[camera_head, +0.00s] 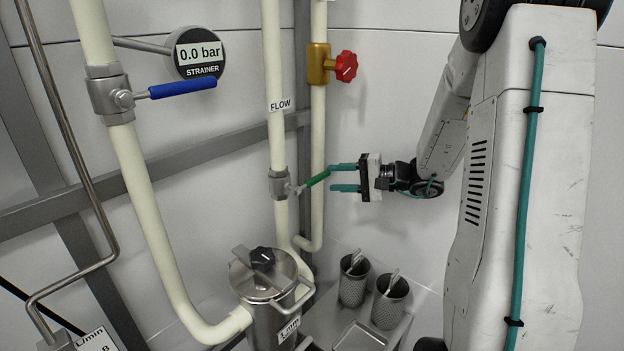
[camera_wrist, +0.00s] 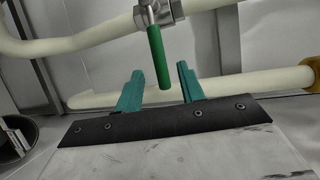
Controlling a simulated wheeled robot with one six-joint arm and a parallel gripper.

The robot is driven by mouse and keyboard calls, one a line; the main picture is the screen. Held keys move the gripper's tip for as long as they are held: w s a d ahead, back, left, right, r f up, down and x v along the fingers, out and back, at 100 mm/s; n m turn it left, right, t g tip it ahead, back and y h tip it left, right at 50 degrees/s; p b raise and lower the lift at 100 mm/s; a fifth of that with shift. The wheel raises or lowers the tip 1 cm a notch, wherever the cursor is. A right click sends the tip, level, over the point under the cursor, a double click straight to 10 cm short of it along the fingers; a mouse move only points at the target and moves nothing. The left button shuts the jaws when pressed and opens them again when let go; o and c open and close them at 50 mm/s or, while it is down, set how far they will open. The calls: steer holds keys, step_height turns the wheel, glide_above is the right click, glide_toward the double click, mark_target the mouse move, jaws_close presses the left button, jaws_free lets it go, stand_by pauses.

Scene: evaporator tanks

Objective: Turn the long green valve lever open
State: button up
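The green valve lever (camera_head: 317,179) sticks out to the right and slightly up from a metal valve (camera_head: 279,184) on the cream pipe labelled FLOW. My gripper (camera_head: 332,178) is just right of the valve with its two teal fingers pointing left. The upper finger is close to the lever's end in the head view; I cannot tell if they touch. In the wrist view, the green lever (camera_wrist: 159,58) hangs down from its valve (camera_wrist: 160,12), and its end lies between the open fingers of my gripper (camera_wrist: 157,82), with gaps on both sides.
A blue lever (camera_head: 183,88) sits on the left pipe, near a gauge (camera_head: 197,53) reading 0.0 bar. A red knob (camera_head: 346,66) is on the pipe above my gripper. A strainer pot (camera_head: 270,290) and two mesh baskets (camera_head: 353,281) stand below.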

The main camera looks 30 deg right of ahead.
mark_target(322, 178)
steer(key=x, duration=0.7)
steer(key=shift+w+a+f, duration=0.1)
steer(key=shift+a, duration=0.1)
jaws_close()
